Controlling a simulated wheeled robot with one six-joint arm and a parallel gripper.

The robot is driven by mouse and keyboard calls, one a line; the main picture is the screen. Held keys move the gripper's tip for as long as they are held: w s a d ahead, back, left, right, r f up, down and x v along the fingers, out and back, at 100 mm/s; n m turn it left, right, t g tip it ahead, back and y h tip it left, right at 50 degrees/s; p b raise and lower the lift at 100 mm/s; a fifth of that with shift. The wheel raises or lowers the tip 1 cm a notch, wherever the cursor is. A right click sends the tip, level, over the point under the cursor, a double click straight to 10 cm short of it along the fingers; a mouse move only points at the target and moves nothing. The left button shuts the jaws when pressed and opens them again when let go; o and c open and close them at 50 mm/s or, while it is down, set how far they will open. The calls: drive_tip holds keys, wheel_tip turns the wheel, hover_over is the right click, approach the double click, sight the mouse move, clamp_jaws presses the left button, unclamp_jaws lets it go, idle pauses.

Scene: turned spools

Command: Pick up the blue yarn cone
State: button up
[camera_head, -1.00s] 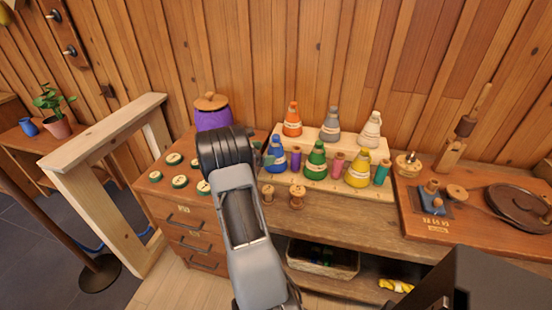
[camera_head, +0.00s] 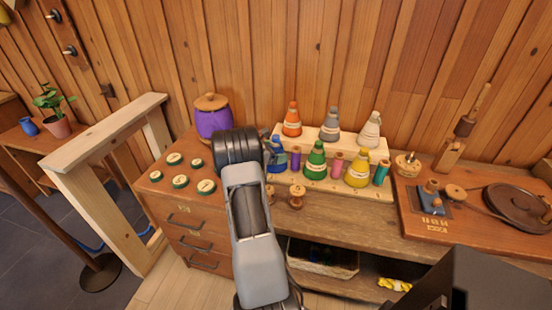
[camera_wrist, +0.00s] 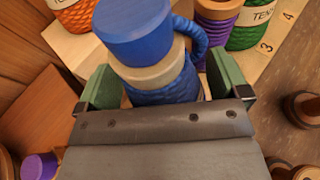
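The blue yarn cone (camera_head: 277,157) stands at the left end of the front step of the wooden rack, partly covered by my arm in the head view. In the wrist view the blue yarn cone (camera_wrist: 160,90) shows its blue cap, a tan ring and blue yarn with a loose loop on its right. My gripper (camera_wrist: 165,85) is open, with one green finger on each side of the cone. Narrow gaps show between the fingers and the yarn. In the head view the fingers are mostly hidden behind my arm.
The green cone (camera_head: 316,160) and a purple spool (camera_head: 295,160) stand close to the right. The orange cone (camera_head: 292,119) is behind on the upper step of the rack (camera_head: 380,153). A purple lidded jar (camera_head: 213,122) stands at the left, with several green-rimmed discs (camera_head: 180,181) in front.

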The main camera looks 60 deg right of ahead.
drive_tip(key=c, duration=0.9)
drive_tip(key=shift+r, duration=0.15)
